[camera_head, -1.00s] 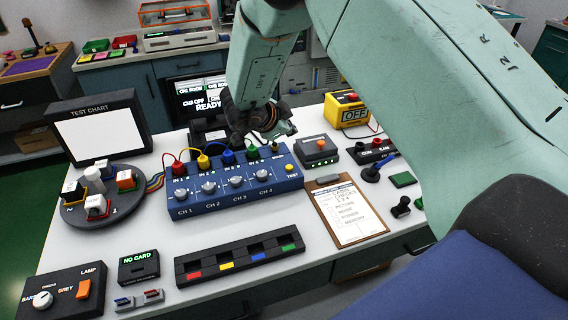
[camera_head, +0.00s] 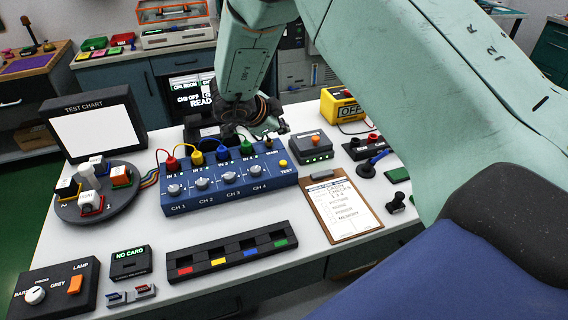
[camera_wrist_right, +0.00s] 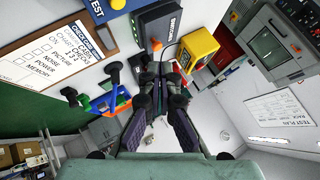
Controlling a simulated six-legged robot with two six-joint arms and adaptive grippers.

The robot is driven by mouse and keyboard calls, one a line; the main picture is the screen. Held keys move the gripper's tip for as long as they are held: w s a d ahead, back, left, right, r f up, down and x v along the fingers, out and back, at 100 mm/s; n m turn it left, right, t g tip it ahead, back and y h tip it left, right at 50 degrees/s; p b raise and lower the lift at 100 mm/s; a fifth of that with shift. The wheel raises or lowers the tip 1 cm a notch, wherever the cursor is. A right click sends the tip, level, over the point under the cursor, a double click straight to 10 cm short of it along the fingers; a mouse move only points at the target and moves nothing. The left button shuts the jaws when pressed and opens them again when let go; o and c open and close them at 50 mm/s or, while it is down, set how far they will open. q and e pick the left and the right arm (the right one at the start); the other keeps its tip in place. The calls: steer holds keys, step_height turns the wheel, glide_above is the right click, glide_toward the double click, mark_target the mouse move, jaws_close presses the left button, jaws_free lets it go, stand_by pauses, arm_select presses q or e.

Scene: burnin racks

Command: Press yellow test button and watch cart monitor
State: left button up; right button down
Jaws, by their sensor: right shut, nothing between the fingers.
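The yellow test button (camera_head: 283,163) sits at the right end of the blue channel box, beside the word TEST. My right gripper (camera_head: 272,128) is shut and empty, hanging above and behind that end, apart from the button. Its fingers (camera_wrist_right: 160,85) meet in the right wrist view, where the TEST label shows at the top edge. A black monitor (camera_head: 183,88) behind the table shows READY and channel lines, partly hidden by my right arm. A grey unit with a screen (camera_wrist_right: 278,40) shows in the right wrist view. My left gripper is out of view.
Coloured cables (camera_head: 195,155) stand up from the blue box (camera_head: 230,192) near my gripper. A grey box with an orange button (camera_head: 316,140), a yellow OFF box (camera_head: 343,103) and a clipboard (camera_head: 341,207) lie to the right. A round stand (camera_head: 130,204) holds blocks at left.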

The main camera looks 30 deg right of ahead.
mark_target(281, 163)
steer(key=f+b, duration=0.1)
steer(key=f, duration=0.1)
steer(key=f+b, duration=0.1)
steer(key=b, duration=0.1)
steer(key=shift+w+d+f, duration=0.1)
steer(key=shift+w+f, duration=0.25)
steer(key=shift+w, duration=0.05)
steer(key=shift+f+b, duration=0.35)
steer(key=shift+b, duration=0.15)
steer(key=shift+s+f+b, duration=0.3)
steer(key=shift+f+b, duration=0.1)
steer(key=shift+b, duration=0.45)
step_height(281, 163, down, 3)
steer(key=shift+w+r+b, duration=0.15)
steer(key=shift+r+b, duration=0.05)
steer(key=shift+b, duration=0.5)
steer(key=shift+w+f, duration=0.1)
steer(key=shift+f, duration=0.35)
steer(key=shift+s+r, duration=0.25)
